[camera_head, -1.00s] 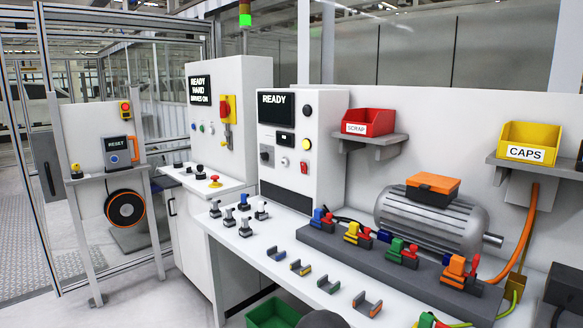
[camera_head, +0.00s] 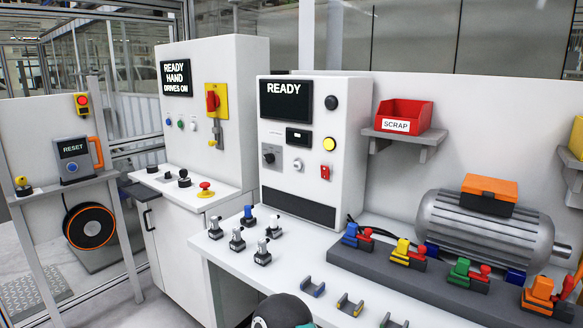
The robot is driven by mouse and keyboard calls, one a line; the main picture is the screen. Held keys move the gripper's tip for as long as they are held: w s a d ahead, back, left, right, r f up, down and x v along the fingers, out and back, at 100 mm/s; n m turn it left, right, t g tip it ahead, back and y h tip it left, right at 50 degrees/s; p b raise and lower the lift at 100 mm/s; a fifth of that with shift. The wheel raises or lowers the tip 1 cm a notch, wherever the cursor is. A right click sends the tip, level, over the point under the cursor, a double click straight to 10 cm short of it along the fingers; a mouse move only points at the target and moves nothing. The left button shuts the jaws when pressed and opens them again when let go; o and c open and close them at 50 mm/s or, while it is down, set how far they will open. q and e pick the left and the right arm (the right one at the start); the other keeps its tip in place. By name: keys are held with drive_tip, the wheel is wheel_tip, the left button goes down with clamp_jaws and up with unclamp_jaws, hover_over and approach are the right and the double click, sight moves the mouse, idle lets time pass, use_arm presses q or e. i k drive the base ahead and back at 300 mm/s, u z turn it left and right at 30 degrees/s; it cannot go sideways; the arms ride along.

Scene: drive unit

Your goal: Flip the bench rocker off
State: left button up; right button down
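The bench panel (camera_head: 312,140) is a white upright box at the back of the white bench, with a screen that reads READY. A small red rocker (camera_head: 325,172) sits low on its right side; its on or off position is too small to tell. A dark rounded part, probably mine, shows at the bottom edge, well below the panel. No fingers of my left or right gripper show.
Several small upright switches (camera_head: 248,215) stand on the bench before the panel. A dark rail with coloured clamps (camera_head: 403,250) and a grey motor (camera_head: 485,225) lie to the right. A red SCRAP bin (camera_head: 403,116) is on a shelf. A taller cabinet (camera_head: 215,110) stands left.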

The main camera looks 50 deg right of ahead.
sight(326, 170)
drive_tip(key=u, duration=0.25)
drive_tip(key=i, duration=0.7)
drive_tip(key=z, duration=1.9)
drive_tip(key=k, duration=0.85)
drive_tip(key=z, duration=0.15)
drive_tip(key=i, duration=0.85)
drive_tip(key=u, duration=0.05)
